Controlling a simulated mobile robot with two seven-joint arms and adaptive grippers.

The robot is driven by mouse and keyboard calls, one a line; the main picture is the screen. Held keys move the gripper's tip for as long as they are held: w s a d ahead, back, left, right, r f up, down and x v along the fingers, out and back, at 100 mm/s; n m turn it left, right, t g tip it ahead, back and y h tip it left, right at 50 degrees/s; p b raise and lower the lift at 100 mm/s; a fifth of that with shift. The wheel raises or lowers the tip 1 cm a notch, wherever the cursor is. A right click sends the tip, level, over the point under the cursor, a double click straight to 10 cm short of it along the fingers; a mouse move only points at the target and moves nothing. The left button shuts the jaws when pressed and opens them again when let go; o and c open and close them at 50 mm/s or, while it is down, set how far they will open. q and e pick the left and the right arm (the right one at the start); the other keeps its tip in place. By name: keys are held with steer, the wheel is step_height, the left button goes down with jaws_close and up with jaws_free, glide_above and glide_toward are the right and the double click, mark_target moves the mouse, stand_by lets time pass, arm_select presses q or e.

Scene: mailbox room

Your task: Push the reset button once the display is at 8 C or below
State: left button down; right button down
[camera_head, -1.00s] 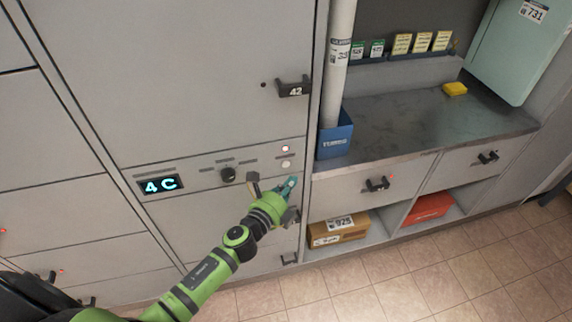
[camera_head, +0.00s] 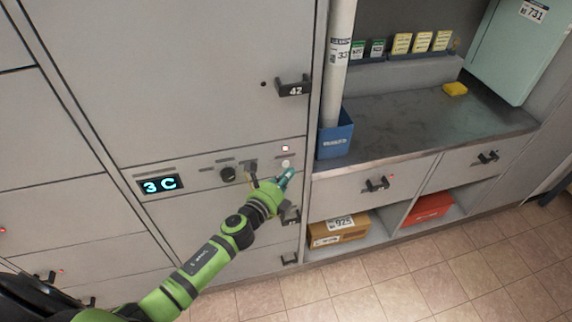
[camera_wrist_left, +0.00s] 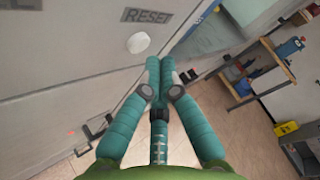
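The display (camera_head: 161,185) on the grey locker panel reads 3 C in the head view. In the left wrist view the button (camera_wrist_left: 139,43) is beside the RESET label (camera_wrist_left: 148,16). My left gripper (camera_head: 288,173) is just below the button in the head view. Its teal fingers (camera_wrist_left: 159,65) meet at the tips in the wrist view, with nothing seen between them. Contact with the button does not show. My right gripper is not in view.
A dark knob (camera_head: 228,174) and a switch (camera_head: 250,167) are on the panel left of the button. The handle of locker 42 (camera_head: 293,88) juts out above. A blue box (camera_head: 335,139) with a tall tube stands on the counter (camera_head: 420,125) at right.

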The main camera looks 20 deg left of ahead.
arm_select(q)
steer(key=shift+w, duration=0.1)
stand_by(0.7)
steer(key=shift+w+a, duration=0.25)
steer(key=shift+w, duration=0.05)
steer(key=shift+w+a, duration=0.2)
steer(key=shift+w, duration=0.1)
stand_by(0.7)
stand_by(0.3)
steer(key=shift+s+d, duration=0.45)
steer(key=shift+s, duration=0.25)
steer(key=s+d, duration=0.1)
steer(key=s, duration=0.1)
steer(key=s+d, duration=0.1)
steer(key=s, duration=0.1)
steer(key=shift+d, duration=0.4)
stand_by(0.9)
